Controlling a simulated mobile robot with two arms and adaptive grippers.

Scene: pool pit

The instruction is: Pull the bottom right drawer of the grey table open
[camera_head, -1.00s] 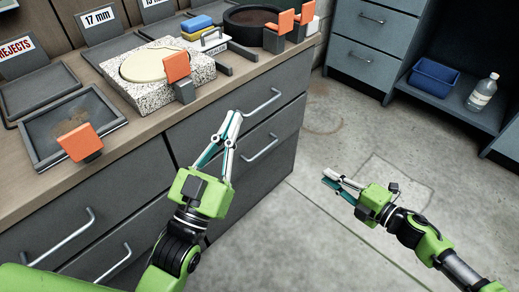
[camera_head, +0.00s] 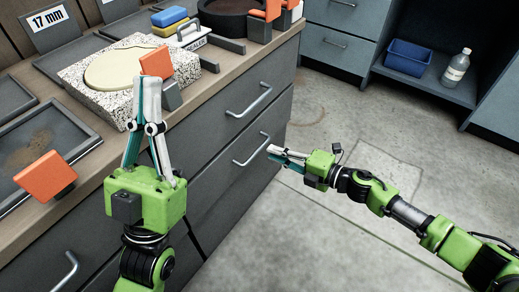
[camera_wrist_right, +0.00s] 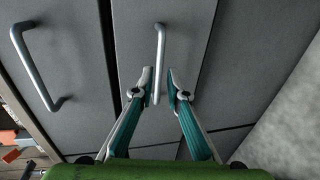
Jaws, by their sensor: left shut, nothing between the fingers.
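The grey table's bottom right drawer (camera_head: 222,181) looks flush with the front. Its metal bar handle (camera_head: 252,148) also shows in the right wrist view (camera_wrist_right: 158,40), upright at the picture's middle. My right gripper (camera_head: 271,152) is at that handle. In the right wrist view its two fingertips (camera_wrist_right: 159,74) are apart, one on each side of the handle bar. Whether they touch the bar I cannot tell. My left gripper (camera_head: 148,82) is shut and empty, pointing up the picture in front of the speckled block on the tabletop.
The top right drawer's handle (camera_head: 248,101) is just above. The wooden top holds a speckled block (camera_head: 82,82), a dark tray (camera_head: 40,150) and orange-topped pieces (camera_head: 45,177). A blue-grey cabinet (camera_head: 345,45) stands behind. The concrete floor (camera_head: 300,235) right of the drawers is clear.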

